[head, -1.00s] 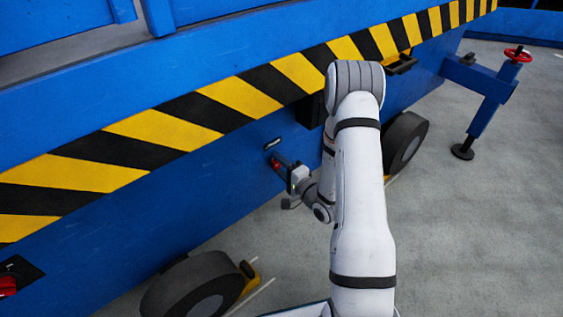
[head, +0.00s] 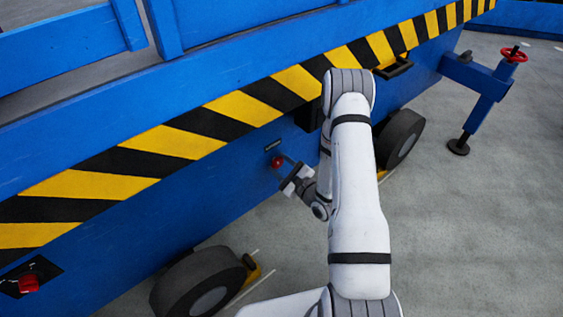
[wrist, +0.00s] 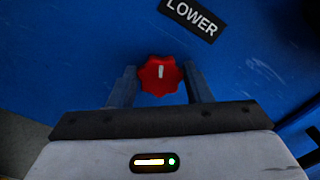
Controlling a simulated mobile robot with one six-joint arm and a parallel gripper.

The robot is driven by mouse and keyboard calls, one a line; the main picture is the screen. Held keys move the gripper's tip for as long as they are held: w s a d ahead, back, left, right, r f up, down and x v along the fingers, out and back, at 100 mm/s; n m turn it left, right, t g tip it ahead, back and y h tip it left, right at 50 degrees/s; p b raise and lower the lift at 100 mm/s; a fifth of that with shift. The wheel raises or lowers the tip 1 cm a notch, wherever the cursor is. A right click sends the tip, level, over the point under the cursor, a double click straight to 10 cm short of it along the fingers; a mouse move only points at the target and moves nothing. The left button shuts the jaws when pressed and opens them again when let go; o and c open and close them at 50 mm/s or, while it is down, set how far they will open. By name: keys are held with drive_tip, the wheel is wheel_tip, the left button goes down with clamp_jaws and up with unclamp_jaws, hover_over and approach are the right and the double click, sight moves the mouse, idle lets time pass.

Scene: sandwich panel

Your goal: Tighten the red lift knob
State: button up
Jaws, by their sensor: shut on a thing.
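A red lobed knob (wrist: 160,75) with a white mark, which points almost straight up, sits on the blue machine side below a label reading LOWER (wrist: 190,16). In the wrist view my gripper (wrist: 161,79) has one finger at each side of the knob and is shut on it. In the head view the red knob (head: 277,161) shows at the tips of my gripper (head: 282,165), which reaches in from the right and is tilted. The finger contact is too small to make out there.
Another red control (head: 28,284) sits in a black plate at the lower left. Wheels (head: 205,287) with yellow chocks stand below the panel. An outrigger with a red handwheel (head: 514,54) is at the far right. Open grey floor (head: 470,220) lies to the right.

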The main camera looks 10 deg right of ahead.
drive_tip(key=m+p, duration=0.2)
drive_tip(key=m, duration=0.3)
drive_tip(key=shift+m, duration=0.3)
idle(0.4)
drive_tip(key=o, duration=1)
drive_tip(key=p+v, duration=0.1)
drive_tip(key=v, duration=0.6)
drive_tip(key=shift+s+d+p, duration=0.2)
drive_tip(key=shift+s+p, duration=0.1)
